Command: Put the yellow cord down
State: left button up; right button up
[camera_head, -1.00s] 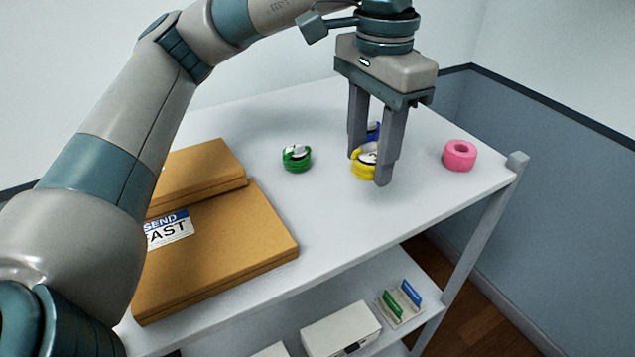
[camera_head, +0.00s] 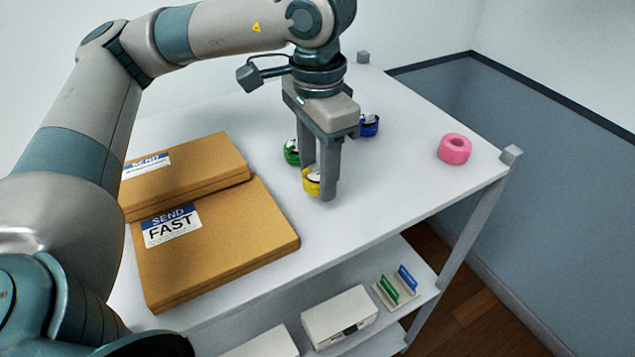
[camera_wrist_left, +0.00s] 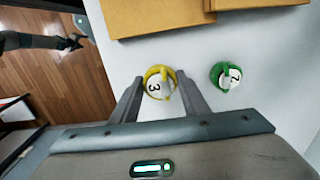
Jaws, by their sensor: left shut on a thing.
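The yellow cord (camera_head: 311,181) is a small coiled roll with a white label. In the left wrist view the yellow cord (camera_wrist_left: 159,82) shows a "3" on its label and sits between my fingertips. My left gripper (camera_head: 318,186) points down over the white shelf top (camera_head: 375,195) and is shut on the yellow cord. The cord is close to the shelf top; I cannot tell whether it touches. In the left wrist view my left gripper (camera_wrist_left: 160,88) has the cord between its two fingers.
A green cord (camera_head: 292,152) stands just behind and left of the yellow one. A blue cord (camera_head: 369,125) is farther back, and a pink roll (camera_head: 454,149) is at the right. Cardboard boxes (camera_head: 225,245) lie at the left. The shelf top is clear at front right.

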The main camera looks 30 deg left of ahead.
aim_at(317, 187)
pick_arm(q)
notch_tip(317, 187, down, 3)
jog(key=shift+r+p, duration=0.1)
jog(key=shift+p, duration=0.75)
jog(key=shift+f, duration=0.35)
jog(key=shift+f+b, duration=0.15)
jog(key=shift+b, duration=0.15)
jog(key=o, duration=0.9)
jog(key=shift+o, duration=0.8)
